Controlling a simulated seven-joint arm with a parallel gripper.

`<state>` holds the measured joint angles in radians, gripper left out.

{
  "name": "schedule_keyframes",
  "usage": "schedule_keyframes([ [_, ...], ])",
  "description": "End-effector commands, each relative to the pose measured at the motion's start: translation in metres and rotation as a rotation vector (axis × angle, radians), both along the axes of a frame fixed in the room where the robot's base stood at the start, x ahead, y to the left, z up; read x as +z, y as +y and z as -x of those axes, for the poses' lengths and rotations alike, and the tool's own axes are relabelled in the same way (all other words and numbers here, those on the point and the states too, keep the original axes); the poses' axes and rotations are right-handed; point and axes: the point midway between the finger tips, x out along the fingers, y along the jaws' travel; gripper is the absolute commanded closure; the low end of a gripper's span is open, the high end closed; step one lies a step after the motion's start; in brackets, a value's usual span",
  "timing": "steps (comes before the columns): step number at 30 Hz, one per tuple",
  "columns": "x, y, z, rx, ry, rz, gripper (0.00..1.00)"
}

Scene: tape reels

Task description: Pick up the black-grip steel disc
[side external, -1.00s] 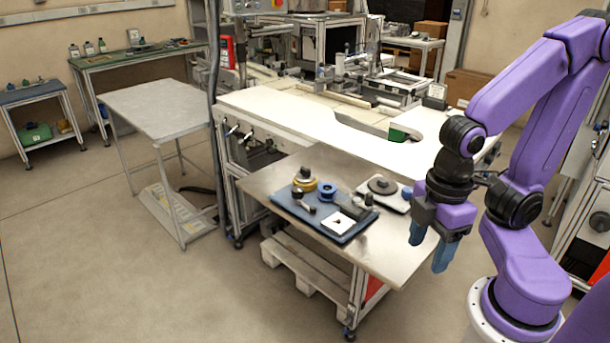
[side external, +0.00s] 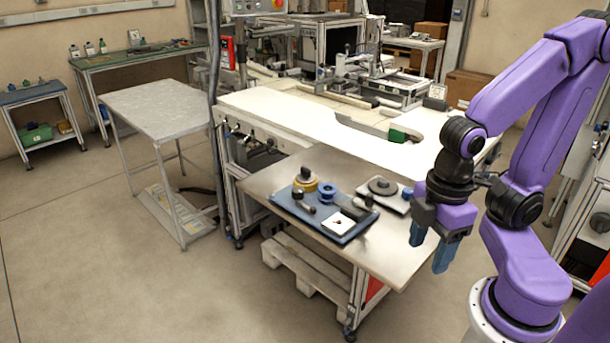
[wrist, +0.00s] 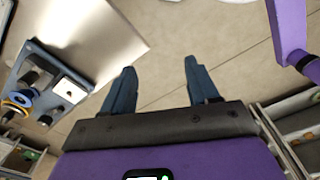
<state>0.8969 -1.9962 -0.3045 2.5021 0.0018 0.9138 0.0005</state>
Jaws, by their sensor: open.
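A grey steel disc with a dark knob (side external: 382,186) lies on a light plate (side external: 400,208) at the back right of the steel table in the side view. I cannot make it out in the wrist view. My gripper (side external: 429,256) is open and empty, pointing down off the table's right edge, to the right of and nearer the camera than the disc. In the wrist view my two blue fingers (wrist: 159,66) stand apart with bare floor between them.
A blue tray (side external: 296,208) holds a yellow ring with a black knob (side external: 304,183), a blue spool (side external: 327,192), dark parts and a white square block (side external: 339,223). A small blue piece (side external: 407,193) is by the disc. The table's front right (side external: 385,255) is bare.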

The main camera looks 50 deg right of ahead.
Motion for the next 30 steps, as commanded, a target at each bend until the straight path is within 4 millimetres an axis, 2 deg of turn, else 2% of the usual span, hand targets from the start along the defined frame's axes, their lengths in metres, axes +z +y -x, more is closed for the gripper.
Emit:
schedule_keyframes([
  [7, 0.000, 0.000, 0.000, 0.000, 0.000, 0.000, 0.41],
  [8, 0.000, 0.000, 0.000, 0.000, 0.000, 0.000, 0.34],
  [16, 0.000, 0.000, 0.000, 0.000, 0.000, 0.000, 0.34],
  [20, 0.002, 0.005, -0.011, 0.018, -0.007, 0.025, 0.34],
  [23, 0.006, 0.014, -0.034, 0.055, -0.021, 0.080, 0.34],
  [30, 0.015, 0.040, -0.120, 0.187, -0.051, 0.295, 0.34],
])
